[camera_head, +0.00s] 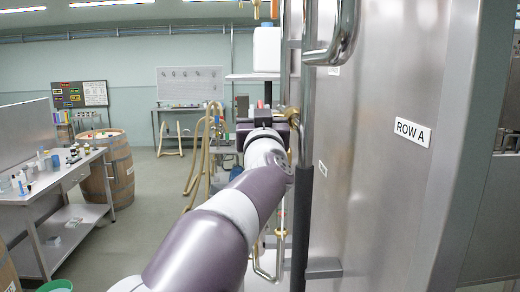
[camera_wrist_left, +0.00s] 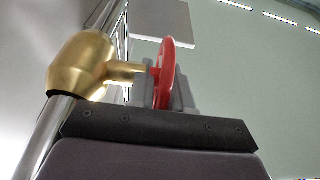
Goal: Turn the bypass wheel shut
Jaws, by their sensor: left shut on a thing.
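The red bypass wheel (camera_wrist_left: 164,72) shows nearly edge-on in the left wrist view. Its stem joins a round brass valve body (camera_wrist_left: 82,66) on a steel pipe (camera_wrist_left: 45,135). My left gripper (camera_wrist_left: 178,97) is shut on the wheel, with grey finger parts at the wheel's lower part. In the head view my left arm reaches forward along the steel vat, and the left gripper (camera_head: 266,119) is at its far end, beside brass fittings (camera_head: 292,114). The wheel cannot be made out there, hidden by the arm and gripper. My right gripper is not in view.
The large steel vat (camera_head: 385,190), labelled ROW A (camera_head: 412,132), stands close on the right, with a bent handle (camera_head: 335,45). A steel bench (camera_head: 60,172) with bottles and a wooden barrel (camera_head: 108,168) stand left. The floor (camera_head: 150,215) between is clear.

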